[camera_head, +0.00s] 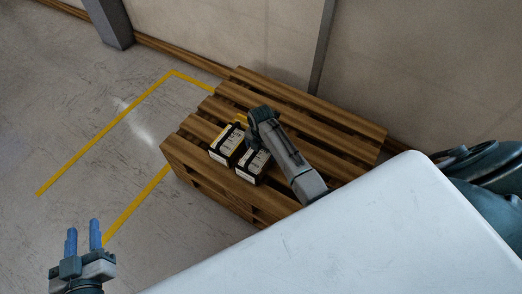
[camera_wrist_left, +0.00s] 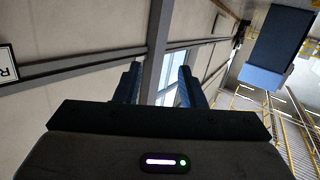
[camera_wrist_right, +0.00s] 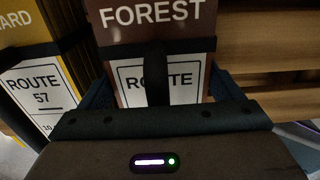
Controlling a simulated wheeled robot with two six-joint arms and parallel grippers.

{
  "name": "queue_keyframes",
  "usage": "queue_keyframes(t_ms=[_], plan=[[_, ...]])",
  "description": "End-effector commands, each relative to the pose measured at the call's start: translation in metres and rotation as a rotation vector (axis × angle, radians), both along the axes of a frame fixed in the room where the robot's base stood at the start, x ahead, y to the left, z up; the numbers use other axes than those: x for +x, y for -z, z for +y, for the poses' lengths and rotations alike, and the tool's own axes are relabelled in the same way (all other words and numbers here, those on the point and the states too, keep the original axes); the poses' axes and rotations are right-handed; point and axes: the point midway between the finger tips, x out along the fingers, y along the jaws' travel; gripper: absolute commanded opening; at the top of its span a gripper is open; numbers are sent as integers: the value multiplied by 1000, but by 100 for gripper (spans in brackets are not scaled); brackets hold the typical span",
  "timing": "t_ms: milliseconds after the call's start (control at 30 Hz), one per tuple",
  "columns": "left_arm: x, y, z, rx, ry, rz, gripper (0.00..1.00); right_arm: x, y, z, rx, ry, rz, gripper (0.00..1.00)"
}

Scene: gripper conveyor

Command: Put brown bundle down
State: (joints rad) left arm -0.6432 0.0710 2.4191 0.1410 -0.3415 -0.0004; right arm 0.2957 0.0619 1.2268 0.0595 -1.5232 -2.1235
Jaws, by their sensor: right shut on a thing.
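The brown bundle (camera_wrist_right: 160,45), marked FOREST with a white ROUTE label and a dark strap, sits between the fingers of my right gripper (camera_wrist_right: 163,92), which is shut on it. In the head view my right gripper (camera_head: 256,138) points down over the wooden pallet (camera_head: 340,125), at two strapped, white-labelled bundles. The right one (camera_head: 252,168) appears to be the brown bundle, low at the pallet top; whether it touches the slats is unclear. My left gripper (camera_head: 83,238) is open and empty, fingers up, far from the pallet; its fingers (camera_wrist_left: 158,88) also show apart in the left wrist view.
A yellow bundle (camera_wrist_right: 30,75) with a ROUTE 57 label stands close to the left of the brown one. Yellow floor lines (camera_head: 110,130) run left of the pallet. A wall (camera_head: 215,35) stands behind it. Bare slats show at the pallet's back and right.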

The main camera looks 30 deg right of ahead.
Motion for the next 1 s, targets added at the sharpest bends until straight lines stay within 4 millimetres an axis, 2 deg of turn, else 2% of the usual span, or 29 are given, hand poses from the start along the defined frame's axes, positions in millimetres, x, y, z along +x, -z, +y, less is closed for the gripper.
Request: queue_keyframes(t_ms=[100,133,167,533,767,1000], plan=[[0,0,0,0,0,1,36,1,1,0,0,0,-2,33],[0,0,0,0,0,1,36,0,2,0,0,0,0,92],[0,0,0,0,0,1,36,0,2,0,0,0,0,98],[-1,2,0,-2,2,21,36,0,-5,0,0,0,-1,100],[-28,44,-5,-17,19,260,36,0,-32,0,0,0,-1,100],[-70,85,-13,-36,46,532,36,0,-64,0,0,0,-1,100]])
